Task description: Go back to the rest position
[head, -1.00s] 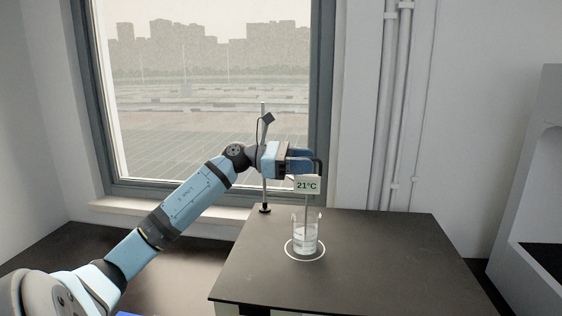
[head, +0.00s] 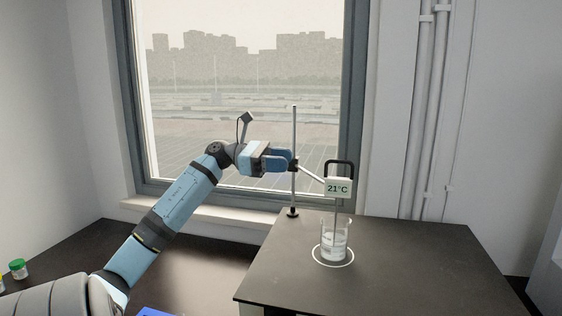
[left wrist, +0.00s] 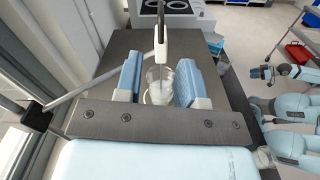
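My left gripper (head: 290,161) is to the left of the thermometer (head: 339,188), apart from its black handle. The thermometer reads 21°C and stands upright with its probe in a glass beaker (head: 334,243) of clear liquid. A metal stand (head: 294,190) with a side arm reaches to the thermometer. In the left wrist view the gripper's two blue fingers (left wrist: 160,78) are spread with nothing held; the beaker (left wrist: 158,93) shows beyond, between them. Parts of my right arm (left wrist: 285,110) show at the right of the left wrist view; its finger state is unclear.
The beaker sits inside a white ring on the dark table (head: 400,270). The window (head: 230,100) and its sill are behind my left arm. A small green-capped jar (head: 18,268) is on the lower dark surface at far left. The table's right side is clear.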

